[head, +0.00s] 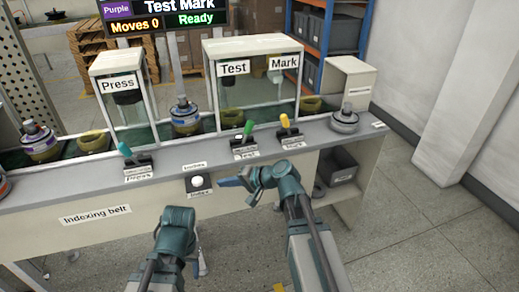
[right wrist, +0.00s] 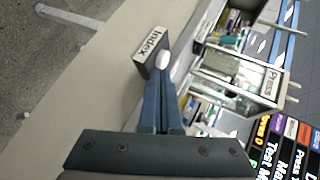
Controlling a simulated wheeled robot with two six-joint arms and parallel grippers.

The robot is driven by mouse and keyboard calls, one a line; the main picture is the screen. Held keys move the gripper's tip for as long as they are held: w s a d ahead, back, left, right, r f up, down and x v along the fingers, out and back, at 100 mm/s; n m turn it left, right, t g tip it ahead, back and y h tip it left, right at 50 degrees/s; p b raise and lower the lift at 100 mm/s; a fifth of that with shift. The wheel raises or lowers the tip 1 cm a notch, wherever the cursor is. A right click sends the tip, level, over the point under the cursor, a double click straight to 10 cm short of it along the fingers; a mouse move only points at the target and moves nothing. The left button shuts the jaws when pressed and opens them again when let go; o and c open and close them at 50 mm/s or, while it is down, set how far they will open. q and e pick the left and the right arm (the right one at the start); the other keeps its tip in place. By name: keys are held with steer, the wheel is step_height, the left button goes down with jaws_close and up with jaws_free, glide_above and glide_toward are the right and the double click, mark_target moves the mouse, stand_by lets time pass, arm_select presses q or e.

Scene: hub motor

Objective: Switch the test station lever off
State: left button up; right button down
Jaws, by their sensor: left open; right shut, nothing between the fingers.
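The test station lever (head: 248,130) has a green handle tilted up from a black base on the front ledge, above a "Test" label. My right gripper (head: 226,182) is shut and empty, below and slightly left of this lever in the head view, apart from it. Its fingers point at the white Index button (head: 197,181), which also shows just beyond the fingertips in the right wrist view (right wrist: 162,60); I cannot tell whether they touch. My left gripper (head: 199,264) is open and low in front of the bench, its fingers partly hidden by its own wrist.
The teal press lever (head: 124,149) stands left and the yellow mark lever (head: 285,121) right of the test lever. The Press housing (head: 118,85) and Test/Mark housing (head: 254,44) rise behind. A hub motor (head: 344,119) stands at the bench's right end. Floor at right is clear.

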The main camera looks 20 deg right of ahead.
mark_target(246, 134)
arm_select(q)
step_height(246, 134, down, 11)
steer(key=b, duration=0.8)
steer(key=shift+r+b, duration=0.15)
steer(key=shift+b, duration=0.2)
arm_select(e)
steer(key=w+d+r+m+t+h, duration=0.1)
steer(key=d+m+t, duration=0.4)
steer(key=d, duration=0.6)
steer(key=w+d+r+m+t+h, duration=0.1)
steer(key=w+d+m+t, duration=0.4)
steer(key=d, duration=0.7)
steer(key=shift+d+m+h, duration=0.3)
steer(key=shift+m+h, duration=0.6)
steer(key=shift+w, duration=0.1)
